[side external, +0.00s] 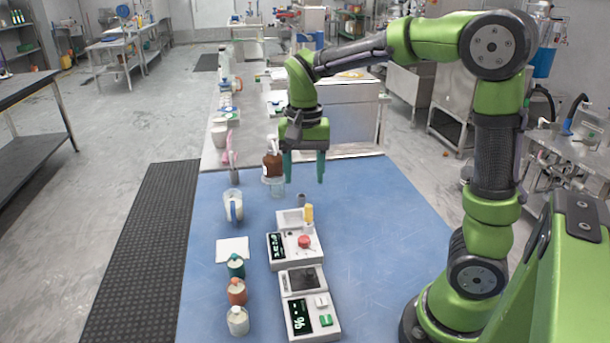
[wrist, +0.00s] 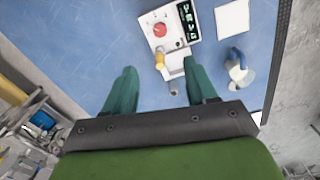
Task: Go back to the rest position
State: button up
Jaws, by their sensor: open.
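My gripper (side external: 304,168) is open and empty, raised above the far part of the blue table (side external: 385,230), with its green fingers pointing down. In the wrist view its two fingers (wrist: 162,92) are spread wide, with nothing held between them. Below and nearer the side camera is a white device (side external: 283,257) with a dark display, a red knob (side external: 304,242) and a yellow part (side external: 309,212). The same device shows beyond the fingertips in the wrist view (wrist: 175,42). I cannot tell what the small grey piece beside it is.
A second white device (side external: 309,304) stands nearer the camera. To the left are a clear jug (side external: 233,205), a white pad (side external: 232,250) and bottles (side external: 237,292). A brown bottle (side external: 272,165) stands near the gripper, behind a clear beaker (side external: 277,188). The table's right side is clear.

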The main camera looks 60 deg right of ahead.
jog(key=shift+w, duration=0.1)
jog(key=s+a+r+n+t+y, duration=0.2)
jog(key=s+a+n+t, duration=0.5)
jog(key=s, duration=0.4)
jog(key=shift+s+a+r, duration=0.2)
jog(key=shift+a+r, duration=0.25)
jog(key=shift+r, duration=0.3)
